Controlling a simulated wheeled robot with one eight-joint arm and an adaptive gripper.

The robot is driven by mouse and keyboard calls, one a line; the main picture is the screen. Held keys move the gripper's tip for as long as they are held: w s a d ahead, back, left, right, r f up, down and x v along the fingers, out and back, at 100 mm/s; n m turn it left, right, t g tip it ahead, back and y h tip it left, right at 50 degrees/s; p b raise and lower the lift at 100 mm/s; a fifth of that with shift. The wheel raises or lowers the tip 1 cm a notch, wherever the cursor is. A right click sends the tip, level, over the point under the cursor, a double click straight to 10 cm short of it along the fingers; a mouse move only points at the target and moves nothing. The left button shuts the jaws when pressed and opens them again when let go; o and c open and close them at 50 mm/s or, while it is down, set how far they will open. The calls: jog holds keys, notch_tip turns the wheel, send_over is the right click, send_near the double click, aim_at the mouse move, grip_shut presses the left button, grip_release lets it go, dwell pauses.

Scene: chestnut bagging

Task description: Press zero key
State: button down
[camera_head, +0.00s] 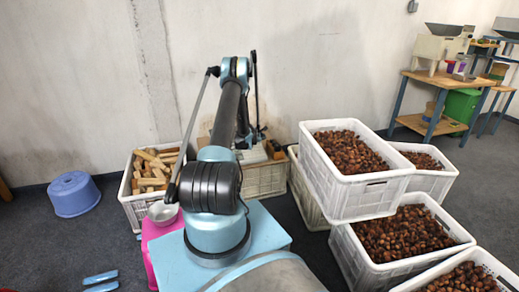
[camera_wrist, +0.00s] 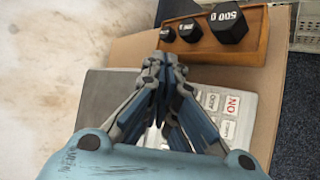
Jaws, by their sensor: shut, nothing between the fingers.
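In the wrist view, a grey scale (camera_wrist: 100,98) lies on a brown cardboard surface, with a keypad (camera_wrist: 236,103) of white keys on its right part. One key reads ADD and one has red letters; I cannot make out the zero key. My gripper (camera_wrist: 165,64) is shut and empty. It reaches over the scale, its fingers covering part of the keypad and the panel's middle.
A wooden tray (camera_wrist: 269,50) with black weights (camera_wrist: 229,23) stands just beyond the scale. In the head view, chestnut crates (camera_head: 352,197) stand right, a crate of wood pieces (camera_head: 127,200) left.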

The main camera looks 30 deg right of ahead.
aim_at(261, 148)
jog(key=shift+w+d+f, duration=0.1)
jog(key=shift+w+f, duration=0.15)
jog(key=shift+f, duration=0.5)
jog(key=shift+w+d+f, duration=0.1)
jog(key=shift+w+f, duration=0.15)
jog(key=shift+f, duration=0.55)
jog(key=shift+w+f, duration=0.25)
jog(key=shift+f, duration=0.5)
jog(key=shift+w+f, duration=0.2)
jog(key=shift+f, duration=0.45)
dwell(0.5)
jog(key=shift+r, duration=0.1)
jog(key=shift+s+r, duration=0.2)
jog(key=shift+r, duration=0.45)
jog(key=shift+r, duration=0.1)
jog(key=shift+s+a+r, duration=0.1)
jog(key=shift+s+r, duration=0.15)
jog(key=shift+r, duration=0.5)
jog(key=shift+s+a+r, duration=0.1)
jog(key=shift+s+r, duration=0.2)
jog(key=shift+r, duration=0.45)
jog(key=shift+s+r, duration=0.25)
jog(key=shift+r, duration=0.5)
